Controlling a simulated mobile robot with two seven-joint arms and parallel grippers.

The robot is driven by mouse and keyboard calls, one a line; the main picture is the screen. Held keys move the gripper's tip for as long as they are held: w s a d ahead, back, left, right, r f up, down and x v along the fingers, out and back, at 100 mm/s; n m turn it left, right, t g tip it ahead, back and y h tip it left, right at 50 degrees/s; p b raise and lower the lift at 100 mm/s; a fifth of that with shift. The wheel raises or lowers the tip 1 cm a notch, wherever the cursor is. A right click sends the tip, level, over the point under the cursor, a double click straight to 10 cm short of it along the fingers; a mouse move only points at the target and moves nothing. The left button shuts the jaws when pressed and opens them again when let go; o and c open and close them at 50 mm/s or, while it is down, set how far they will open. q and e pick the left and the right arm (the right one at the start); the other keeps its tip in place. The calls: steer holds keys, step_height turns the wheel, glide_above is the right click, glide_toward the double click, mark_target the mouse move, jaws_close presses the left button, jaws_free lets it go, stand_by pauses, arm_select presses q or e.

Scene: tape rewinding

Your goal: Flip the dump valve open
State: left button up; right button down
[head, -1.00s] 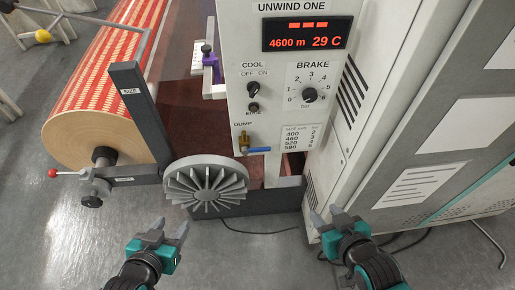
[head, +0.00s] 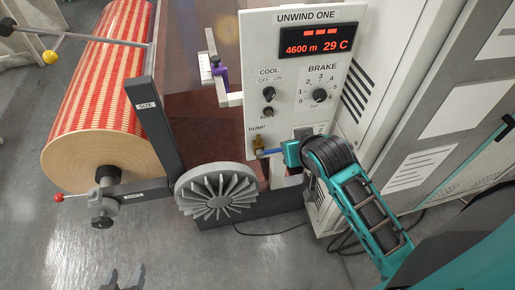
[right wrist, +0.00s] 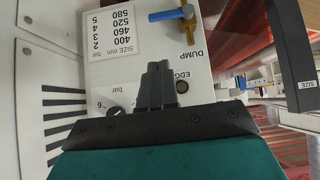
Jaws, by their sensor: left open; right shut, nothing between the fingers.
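The dump valve has a brass body (head: 257,143) low on the left of the white control panel, under the DUMP label. Its blue lever (head: 272,151) points sideways to the right, and its end meets my right gripper's outline in the head view. The right wrist view shows the blue lever (right wrist: 165,15) and brass body (right wrist: 187,20) beyond the fingertips. My right gripper (right wrist: 157,68) is shut and empty, with a visible gap to the lever there. Its fingertips are hard to make out in the head view. My left gripper (head: 123,278) is open at the bottom edge, far from the valve.
The brake knob (head: 320,95) and cool switch (head: 269,94) sit above the valve. A grey finned wheel (head: 216,192) stands below left of it. A striped roll (head: 100,75) fills the left. Grey floor is open at lower left.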

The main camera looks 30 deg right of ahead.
arm_select(q)
steer(key=shift+s+a, duration=0.1)
steer(key=shift+a, duration=0.55)
arm_select(e)
steer(key=shift+w+a+r, duration=0.4)
steer(key=shift+r, duration=0.05)
arm_select(q)
steer(key=shift+d+r, duration=0.1)
arm_select(e)
steer(key=b, duration=0.1)
glide_above(279, 148)
steer(key=s+a, duration=0.1)
steer(key=s, duration=0.1)
step_height(279, 148, down, 7)
arm_select(q)
steer(key=shift+f+b, duration=0.45)
steer(key=shift+f, duration=0.5)
arm_select(e)
step_height(279, 148, down, 4)
steer(key=shift+a+f, duration=0.1)
steer(key=shift+a, duration=0.05)
arm_select(q)
steer(key=shift+s+f, duration=0.1)
